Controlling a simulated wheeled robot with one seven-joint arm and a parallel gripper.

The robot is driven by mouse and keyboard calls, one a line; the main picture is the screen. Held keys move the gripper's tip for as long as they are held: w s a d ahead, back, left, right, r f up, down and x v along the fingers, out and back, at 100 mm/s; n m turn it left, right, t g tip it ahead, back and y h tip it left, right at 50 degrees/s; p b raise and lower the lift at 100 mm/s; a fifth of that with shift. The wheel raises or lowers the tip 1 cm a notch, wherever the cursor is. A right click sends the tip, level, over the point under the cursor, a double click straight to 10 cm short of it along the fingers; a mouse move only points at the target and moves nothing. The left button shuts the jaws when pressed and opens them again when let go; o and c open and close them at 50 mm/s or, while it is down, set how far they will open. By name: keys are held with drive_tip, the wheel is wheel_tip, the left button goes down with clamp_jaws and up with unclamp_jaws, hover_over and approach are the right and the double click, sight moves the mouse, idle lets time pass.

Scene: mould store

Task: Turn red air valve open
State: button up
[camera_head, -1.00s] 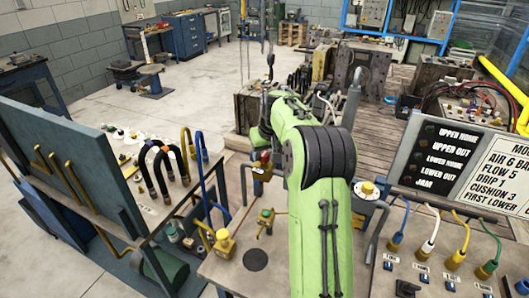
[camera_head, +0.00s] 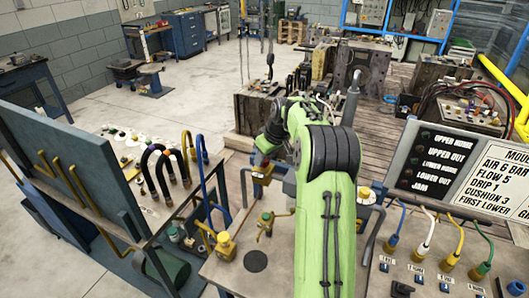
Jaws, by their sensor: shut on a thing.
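The red air valve (camera_head: 262,169) is small in the head view, with a red part above a brass-yellow body at the back of the bench, left of my green arm. My gripper (camera_head: 264,157) reaches down to it from above, at the end of the dark wrist. It is shut on the valve's red handle. The fingers are small and partly hidden by my wrist, so the handle's exact angle is hard to tell.
A yellow-bodied fitting (camera_head: 224,243) and a green-topped valve (camera_head: 266,218) stand on the bench nearer me. A rack with curved hoses (camera_head: 160,170) is at the left. A sign panel (camera_head: 458,165) and coloured hose plugs (camera_head: 428,238) are at the right.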

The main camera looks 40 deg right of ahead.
drive_tip(key=n+p, duration=0.2)
drive_tip(key=n+y+p, duration=0.1)
drive_tip(key=shift+d+r+n+g+p, duration=0.2)
drive_tip(key=shift+n+g+p, duration=0.1)
drive_tip(key=shift+n+p, duration=0.1)
drive_tip(key=n+g+y+p, duration=0.1)
drive_tip(key=n+y+p, duration=0.1)
drive_tip(key=n+p, duration=0.2)
drive_tip(key=shift+w+n+p, duration=0.1)
drive_tip(key=shift+n+p, duration=0.2)
drive_tip(key=shift+p, duration=0.2)
drive_tip(key=shift+w+d+f+n+g+p, duration=0.1)
drive_tip(key=shift+n+g+p, duration=0.45)
drive_tip(key=shift+n, duration=0.65)
drive_tip(key=shift+w+f+n+g+y, duration=0.1)
drive_tip(key=shift+n+g+y, duration=0.25)
drive_tip(key=shift+n, duration=0.95)
drive_tip(key=o, duration=1)
